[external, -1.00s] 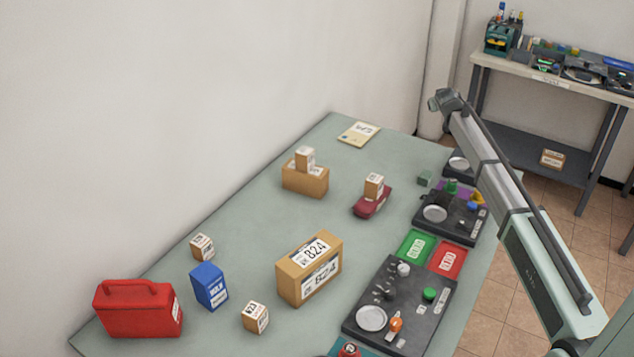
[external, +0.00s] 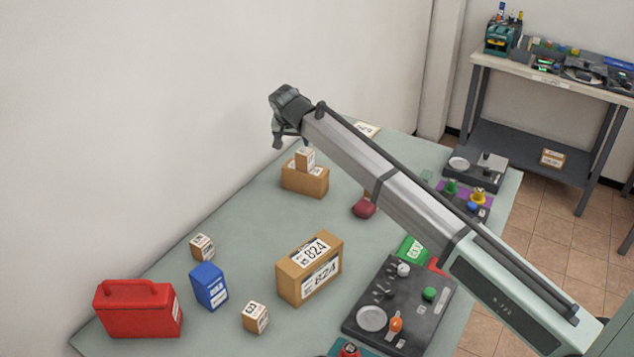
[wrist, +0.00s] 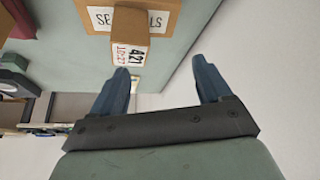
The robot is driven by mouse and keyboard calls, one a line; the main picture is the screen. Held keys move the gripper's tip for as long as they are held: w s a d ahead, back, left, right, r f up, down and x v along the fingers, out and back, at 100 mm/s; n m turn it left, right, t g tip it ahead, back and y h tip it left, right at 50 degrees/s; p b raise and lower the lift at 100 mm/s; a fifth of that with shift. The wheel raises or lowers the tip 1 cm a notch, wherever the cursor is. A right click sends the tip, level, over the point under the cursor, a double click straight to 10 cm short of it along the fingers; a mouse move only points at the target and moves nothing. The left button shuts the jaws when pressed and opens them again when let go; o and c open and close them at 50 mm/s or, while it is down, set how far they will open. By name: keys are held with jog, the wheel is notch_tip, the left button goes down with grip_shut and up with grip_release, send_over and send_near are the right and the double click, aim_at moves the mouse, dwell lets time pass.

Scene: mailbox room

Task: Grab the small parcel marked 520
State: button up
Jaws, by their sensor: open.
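Several small tan parcels with white labels are on the green table; I cannot read 520 on any of them. One (external: 305,159) stands on a larger box, and its label reads 421 in the wrist view (wrist: 130,52). Another (external: 202,247) is near the wall and one (external: 255,317) is near the front; their marks are too small to read surely. A further small parcel on the red object (external: 364,207) is now hidden behind my arm. My gripper (external: 286,138) is open and empty above the box with the 421 parcel; its fingers also show in the wrist view (wrist: 161,68).
A larger box marked 824 (external: 309,268) stands mid-table. A red case (external: 138,310) and a blue box (external: 209,287) are at the left. Grey trays with small items (external: 400,305) line the right edge. The wall (external: 120,120) is close behind the table.

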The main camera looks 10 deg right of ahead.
jog(key=s+a+m+g+y, duration=0.1)
jog(key=s+a, duration=0.4)
jog(key=a, duration=0.3)
jog(key=s+a+m+g, duration=0.1)
jog(key=s+a, duration=0.4)
jog(key=a, duration=0.2)
jog(key=m+g, duration=0.3)
send_over(200, 240)
notch_tip(200, 240, down, 2)
jog(key=f, duration=0.1)
jog(key=shift+y, duration=0.4)
jog(key=f, duration=0.7)
jog(key=shift+w+a+f, duration=0.1)
jog(key=shift+w+f, duration=0.2)
jog(key=shift+f, duration=0.05)
jog(key=shift+s+f, duration=0.15)
jog(key=shift+f, duration=1.15)
jog(key=shift+s+f, duration=0.15)
jog(key=shift+f, duration=1.1)
jog(key=c, duration=1.1)
